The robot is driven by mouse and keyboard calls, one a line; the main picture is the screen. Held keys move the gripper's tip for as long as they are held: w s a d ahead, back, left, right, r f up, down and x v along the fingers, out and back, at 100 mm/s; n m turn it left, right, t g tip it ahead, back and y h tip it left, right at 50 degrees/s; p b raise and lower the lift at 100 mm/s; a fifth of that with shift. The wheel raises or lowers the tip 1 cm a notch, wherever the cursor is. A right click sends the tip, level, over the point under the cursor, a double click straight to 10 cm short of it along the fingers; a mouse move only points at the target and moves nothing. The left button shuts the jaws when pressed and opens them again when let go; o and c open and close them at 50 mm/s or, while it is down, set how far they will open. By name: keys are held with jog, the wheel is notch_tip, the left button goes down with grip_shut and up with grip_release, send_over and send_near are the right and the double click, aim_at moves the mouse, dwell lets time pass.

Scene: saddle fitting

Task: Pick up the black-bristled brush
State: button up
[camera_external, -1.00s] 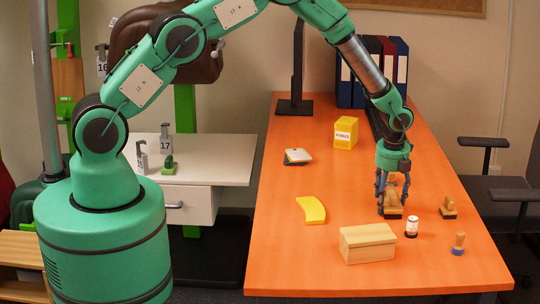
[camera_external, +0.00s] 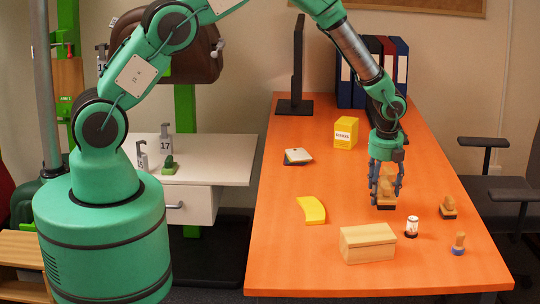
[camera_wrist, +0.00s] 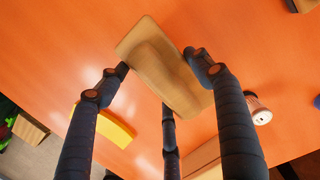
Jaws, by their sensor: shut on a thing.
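My gripper (camera_external: 386,188) is shut on a wooden brush (camera_external: 386,198) with dark bristles on its underside. It holds the brush just above the orange table, bristles down, in the external view. In the wrist view the brush's tan wooden back (camera_wrist: 165,65) lies between the fingers of my gripper (camera_wrist: 160,85), and its bristles are hidden. A second wooden piece with a dark base (camera_external: 448,208) stands on the table to the right. A small wooden-handled brush with a blue base (camera_external: 459,244) stands nearer the front right.
A white jar (camera_external: 412,227) and a wooden box (camera_external: 367,244) stand close in front of my gripper. A yellow curved piece (camera_external: 311,210) lies to the left. A yellow box (camera_external: 343,132) and a monitor (camera_external: 298,60) stand farther back. The orange table (camera_external: 275,255) is clear at front left.

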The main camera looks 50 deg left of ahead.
jog(key=s+a, duration=0.1)
jog(key=s, duration=0.3)
jog(key=s+a+r+p, duration=0.1)
jog(key=s+a, duration=0.1)
jog(key=s, duration=0.2)
jog(key=s+a, duration=0.1)
jog(key=s, duration=0.3)
jog(key=shift+s+a+r+p, duration=0.15)
jog(key=shift+s+r+p, duration=0.05)
jog(key=shift+s+p, duration=0.1)
